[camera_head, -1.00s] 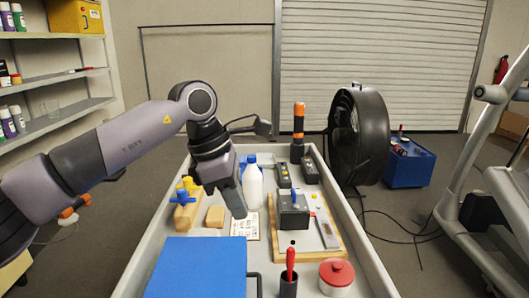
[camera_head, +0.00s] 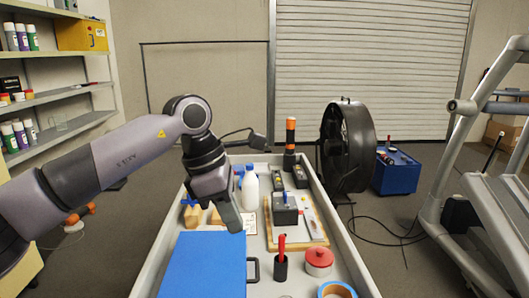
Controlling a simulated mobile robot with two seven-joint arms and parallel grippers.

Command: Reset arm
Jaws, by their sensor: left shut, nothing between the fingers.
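My left arm comes in from the left side. Its gripper (camera_head: 234,221) is shut and empty, pointing down above the cart (camera_head: 355,262), just behind the blue case (camera_head: 203,265). My right gripper is not in view. A white bottle with a blue cap (camera_head: 250,190) stands right behind the gripper. A wooden board (camera_head: 318,240) with a dark grey box (camera_head: 285,210) lies to its right.
A black cup with a red-handled tool (camera_head: 281,266), a red-lidded jar (camera_head: 318,261) and a tape roll (camera_head: 337,290) are at the front right of the cart. A large black fan (camera_head: 349,147) stands right of the cart. A treadmill is at far right, shelves (camera_head: 75,122) at left.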

